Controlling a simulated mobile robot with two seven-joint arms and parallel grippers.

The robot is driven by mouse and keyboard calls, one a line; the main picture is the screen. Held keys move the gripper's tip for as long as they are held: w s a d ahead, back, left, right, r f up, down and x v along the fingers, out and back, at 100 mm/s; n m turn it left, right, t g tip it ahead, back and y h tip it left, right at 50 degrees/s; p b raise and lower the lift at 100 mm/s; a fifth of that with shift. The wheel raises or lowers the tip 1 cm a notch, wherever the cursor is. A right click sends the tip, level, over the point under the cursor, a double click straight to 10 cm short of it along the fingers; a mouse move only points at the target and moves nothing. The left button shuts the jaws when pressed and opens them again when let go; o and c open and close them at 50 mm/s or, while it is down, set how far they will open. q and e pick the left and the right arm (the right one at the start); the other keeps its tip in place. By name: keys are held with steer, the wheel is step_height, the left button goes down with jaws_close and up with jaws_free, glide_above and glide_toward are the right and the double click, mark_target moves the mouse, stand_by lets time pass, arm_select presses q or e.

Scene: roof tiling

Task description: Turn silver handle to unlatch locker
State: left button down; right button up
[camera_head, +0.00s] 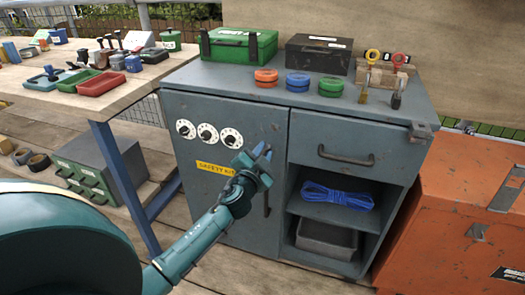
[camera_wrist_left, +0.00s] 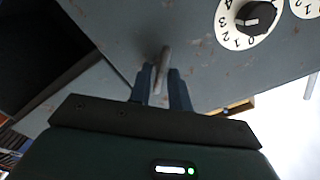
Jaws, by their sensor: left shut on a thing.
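The locker (camera_head: 225,225) is a blue-grey metal cabinet. Its left door looks closed and bears white dials and a yellow label. My left gripper (camera_head: 262,156) is at the upper right of this door, right of the dials. In the left wrist view the silver handle (camera_wrist_left: 163,62) is a thin bar standing out from the door. The two blue fingers (camera_wrist_left: 160,85) are on either side of it, shut on it. In the head view the gripper hides the handle. A large dial (camera_wrist_left: 254,17) shows nearby in the left wrist view. My right gripper is not in view.
A dark vertical pull (camera_head: 267,199) is on the door below my gripper. To its right are a drawer (camera_head: 330,145) and open shelves with blue rope (camera_head: 337,195). Tape rolls and boxes stand on top. A workbench (camera_head: 100,103) is at left, an orange chest (camera_head: 450,215) at right.

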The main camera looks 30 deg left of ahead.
arm_select(q)
steer(key=shift+d+f+m+p, duration=0.1)
steer(key=shift+m+p, duration=0.25)
steer(key=shift+m, duration=1.95)
steer(key=shift+f+m+p, duration=0.1)
steer(key=shift+m+p, duration=0.2)
steer(key=shift+m, duration=2)
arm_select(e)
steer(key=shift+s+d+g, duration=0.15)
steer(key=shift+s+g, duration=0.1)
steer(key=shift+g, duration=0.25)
arm_select(q)
steer(key=c, duration=1.5)
jaws_free()
steer(key=shift+s, duration=0.1)
